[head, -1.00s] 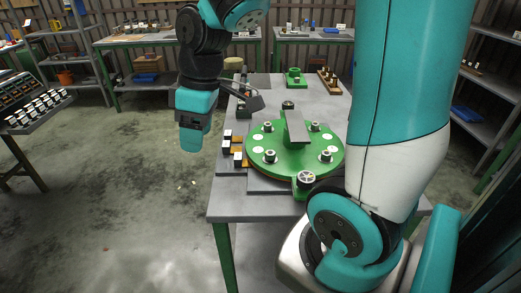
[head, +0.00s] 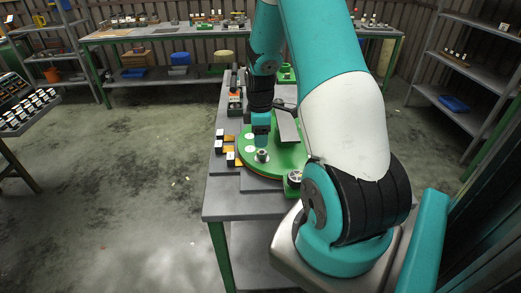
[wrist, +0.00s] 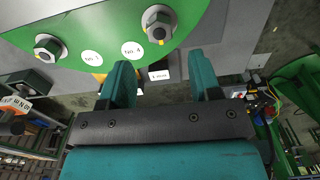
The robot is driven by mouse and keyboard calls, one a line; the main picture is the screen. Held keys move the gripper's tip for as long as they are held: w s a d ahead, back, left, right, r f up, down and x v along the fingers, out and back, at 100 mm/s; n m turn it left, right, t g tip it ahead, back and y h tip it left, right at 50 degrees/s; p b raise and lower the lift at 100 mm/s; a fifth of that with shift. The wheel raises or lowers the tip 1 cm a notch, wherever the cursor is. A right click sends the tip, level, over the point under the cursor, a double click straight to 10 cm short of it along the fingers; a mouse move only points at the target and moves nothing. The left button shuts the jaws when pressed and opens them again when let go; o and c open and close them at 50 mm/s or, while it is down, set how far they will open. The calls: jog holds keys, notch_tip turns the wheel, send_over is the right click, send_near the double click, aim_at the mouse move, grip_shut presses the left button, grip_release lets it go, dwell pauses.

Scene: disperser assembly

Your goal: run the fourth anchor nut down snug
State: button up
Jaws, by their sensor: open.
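The green disc (head: 250,168) lies on the grey bench, partly hidden by my arm. In the wrist view its edge (wrist: 108,27) fills the top. A hex nut (wrist: 158,22) sits on a stud there, next to a white "No. 4" label (wrist: 132,48). Another nut (wrist: 48,48) sits to the left, near a second label (wrist: 91,57). My gripper (wrist: 160,68) is open and empty, its two fingers pointing toward the disc's edge, apart from both nuts. In the head view my gripper (head: 261,143) is over the disc, close to a nut (head: 262,156).
Black-and-orange blocks with white faces (head: 224,147) stand on the bench left of the disc. A green lug with a round fitting (head: 294,180) is at the disc's front. A grey upright plate (head: 286,127) stands on the disc, near my arm. The floor at left is clear.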

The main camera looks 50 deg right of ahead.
aim_at(260, 153)
notch_tip(260, 153, down, 7)
jog(key=shift+r+p, duration=0.1)
jog(key=shift+p, duration=0.25)
jog(key=c, duration=0.9)
